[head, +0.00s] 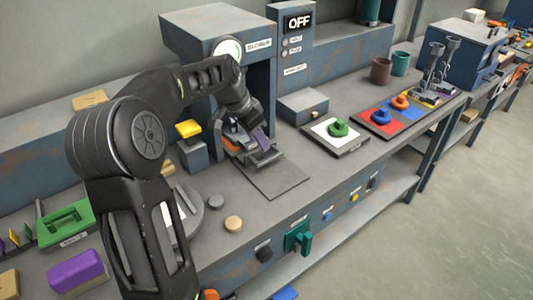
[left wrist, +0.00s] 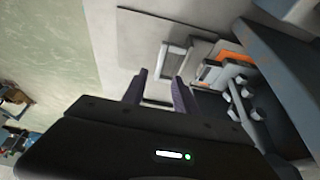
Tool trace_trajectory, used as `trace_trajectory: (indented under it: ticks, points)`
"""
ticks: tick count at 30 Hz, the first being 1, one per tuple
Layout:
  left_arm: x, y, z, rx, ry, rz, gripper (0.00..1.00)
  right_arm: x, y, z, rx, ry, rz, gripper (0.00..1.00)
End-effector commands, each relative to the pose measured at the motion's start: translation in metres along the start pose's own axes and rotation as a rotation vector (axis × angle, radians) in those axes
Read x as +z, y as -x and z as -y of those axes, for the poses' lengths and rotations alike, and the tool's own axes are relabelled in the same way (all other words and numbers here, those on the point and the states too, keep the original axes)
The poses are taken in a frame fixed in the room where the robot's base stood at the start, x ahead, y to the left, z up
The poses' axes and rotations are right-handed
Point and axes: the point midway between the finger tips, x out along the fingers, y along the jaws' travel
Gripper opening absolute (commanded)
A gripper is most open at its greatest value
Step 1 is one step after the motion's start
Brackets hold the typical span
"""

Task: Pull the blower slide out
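The machine with a dial (head: 228,50) stands at the back of the bench, with an opening under its top. The blower slide appears to be the grey piece with a raised frame-like handle (head: 264,158) at that opening, above a flat grey plate (head: 275,185). In the left wrist view the pale handle (left wrist: 174,62) lies just beyond my fingertips. My left gripper (head: 258,138) is at the opening, just above the handle. In the left wrist view its two fingers (left wrist: 162,88) are apart, with no clear contact on the handle. My right gripper is not in view.
A control column with an OFF display (head: 298,22) stands right of the machine. A yellow-topped block (head: 190,130) stands close on the left. A grey box (head: 303,105) and a white pad with a green ring (head: 338,130) lie to the right. The plate before the slide is clear.

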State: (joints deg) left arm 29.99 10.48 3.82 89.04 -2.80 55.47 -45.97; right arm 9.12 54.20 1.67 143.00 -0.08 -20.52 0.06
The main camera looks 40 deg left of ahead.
Motion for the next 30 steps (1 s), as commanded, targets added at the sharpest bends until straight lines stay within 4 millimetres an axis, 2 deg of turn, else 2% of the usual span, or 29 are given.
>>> trace_trajectory:
  ticks: [5, 18, 28, 30]
  points:
    - [0.001, -0.013, 0.000, 0.002, 0.001, 0.003, 0.35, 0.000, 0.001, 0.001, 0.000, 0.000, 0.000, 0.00]
    - [0.001, -0.073, 0.000, 0.002, 0.002, 0.002, 0.35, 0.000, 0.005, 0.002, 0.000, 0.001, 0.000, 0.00]
    - [0.000, -0.078, 0.000, 0.000, 0.002, 0.000, 0.35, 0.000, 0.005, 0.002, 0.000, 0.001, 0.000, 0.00]
    - [0.000, -0.078, 0.000, 0.000, 0.002, 0.000, 0.30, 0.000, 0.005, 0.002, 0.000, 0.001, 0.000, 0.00]
